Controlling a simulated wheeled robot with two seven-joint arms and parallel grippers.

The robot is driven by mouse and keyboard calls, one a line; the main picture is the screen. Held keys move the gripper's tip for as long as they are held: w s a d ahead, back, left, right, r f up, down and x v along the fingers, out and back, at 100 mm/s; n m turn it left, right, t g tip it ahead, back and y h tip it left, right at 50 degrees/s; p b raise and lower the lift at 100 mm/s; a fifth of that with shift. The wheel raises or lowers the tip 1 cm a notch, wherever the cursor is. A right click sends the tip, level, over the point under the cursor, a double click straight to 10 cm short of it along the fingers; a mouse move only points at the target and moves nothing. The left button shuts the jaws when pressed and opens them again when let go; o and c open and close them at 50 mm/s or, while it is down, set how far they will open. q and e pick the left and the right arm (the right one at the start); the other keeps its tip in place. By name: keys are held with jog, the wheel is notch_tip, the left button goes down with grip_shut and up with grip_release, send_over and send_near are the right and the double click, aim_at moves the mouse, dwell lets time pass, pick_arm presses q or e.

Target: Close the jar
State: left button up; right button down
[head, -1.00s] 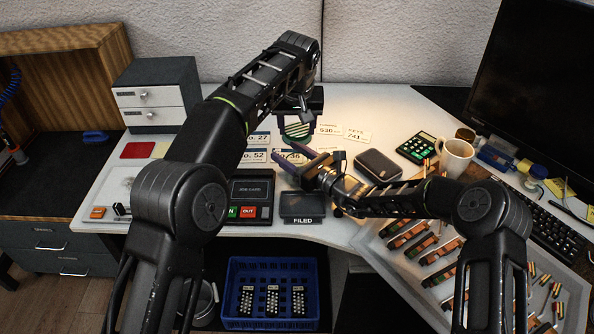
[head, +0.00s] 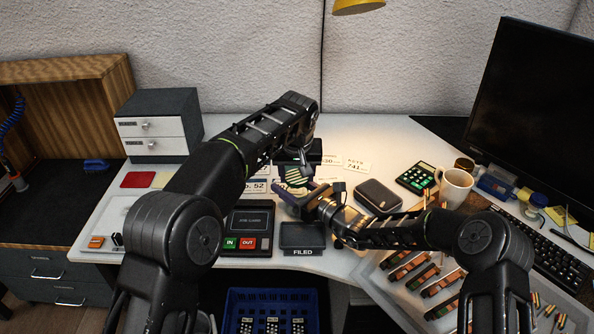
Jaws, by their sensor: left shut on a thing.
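A green-striped round thing (head: 297,177), which may be the jar or its lid, shows at the middle of the desk in the head view. My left gripper (head: 298,163) is shut on it from above; its fingertips are mostly hidden by its own wrist. My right gripper (head: 293,194) is just in front and below, with its two purple fingers apart and nothing seen between them. I cannot tell whether these fingers touch the striped thing. What lies under the striped thing is hidden.
Paper number cards (head: 357,165) lie around the grippers. A time-clock box (head: 249,222) and a FILED tray (head: 302,236) are in front. A monitor (head: 535,105) stands far right.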

dwell(0.6)
pick_arm(q)
jog(key=shift+f, duration=0.9)
jog(key=shift+f, duration=0.2)
dwell(0.3)
jog(key=shift+f, duration=0.2)
